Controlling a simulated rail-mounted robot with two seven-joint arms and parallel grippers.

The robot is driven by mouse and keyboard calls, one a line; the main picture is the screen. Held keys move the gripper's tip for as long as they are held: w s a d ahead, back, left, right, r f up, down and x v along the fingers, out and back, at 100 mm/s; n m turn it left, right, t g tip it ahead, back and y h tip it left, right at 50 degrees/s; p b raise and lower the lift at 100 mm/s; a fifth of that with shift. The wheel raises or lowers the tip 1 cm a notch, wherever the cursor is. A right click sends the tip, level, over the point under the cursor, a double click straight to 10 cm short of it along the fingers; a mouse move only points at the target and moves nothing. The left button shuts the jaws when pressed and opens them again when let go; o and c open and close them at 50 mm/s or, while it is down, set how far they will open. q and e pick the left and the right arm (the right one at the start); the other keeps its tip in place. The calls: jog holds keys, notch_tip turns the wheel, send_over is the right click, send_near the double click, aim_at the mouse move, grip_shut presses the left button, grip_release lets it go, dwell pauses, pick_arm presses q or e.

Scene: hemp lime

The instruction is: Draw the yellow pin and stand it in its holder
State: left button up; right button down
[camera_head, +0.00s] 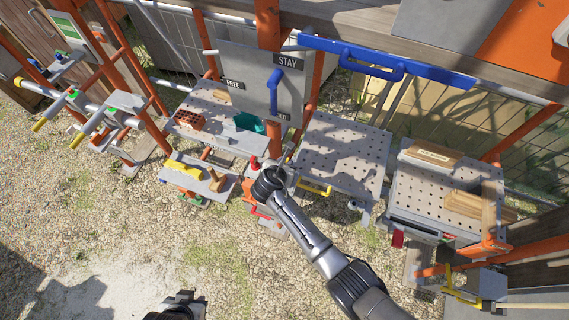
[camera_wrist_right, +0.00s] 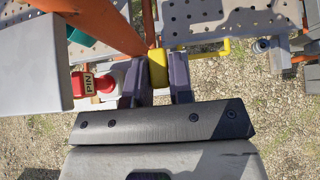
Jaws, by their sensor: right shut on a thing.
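My right gripper (camera_head: 272,178) is in the middle of the head view, beside the orange post. In the right wrist view (camera_wrist_right: 157,82) its dark fingers are closed on the yellow pin (camera_wrist_right: 157,68), of which only a short thick yellow piece shows. A red piece labelled PIN (camera_wrist_right: 88,83) sits just left of the fingers. I cannot tell which part is the pin's holder, and the pin's far end is hidden. My left gripper (camera_head: 180,305) is at the bottom edge of the head view, away from the benches, and its fingers are unclear.
A grey board marked STAY and FREE (camera_head: 245,75) with a blue handle hangs behind. Perforated tables (camera_head: 345,150) stand right of the gripper, with a yellow handle (camera_head: 315,188) below the edge. A small shelf (camera_head: 192,184) stands to the left. Open gravel lies in front.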

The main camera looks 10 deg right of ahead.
jog(key=shift+r+p, duration=0.1)
jog(key=shift+p, duration=0.2)
dwell(0.4)
dwell(0.5)
jog(key=shift+p, duration=0.55)
jog(key=shift+f+b, duration=0.5)
jog(key=shift+f, duration=0.4)
jog(key=shift+f+b, duration=0.4)
jog(key=shift+f, duration=0.3)
jog(key=shift+f+b, duration=0.35)
jog(key=shift+f, duration=0.2)
jog(key=c, duration=0.9)
grip_release()
jog(key=shift+c, duration=0.2)
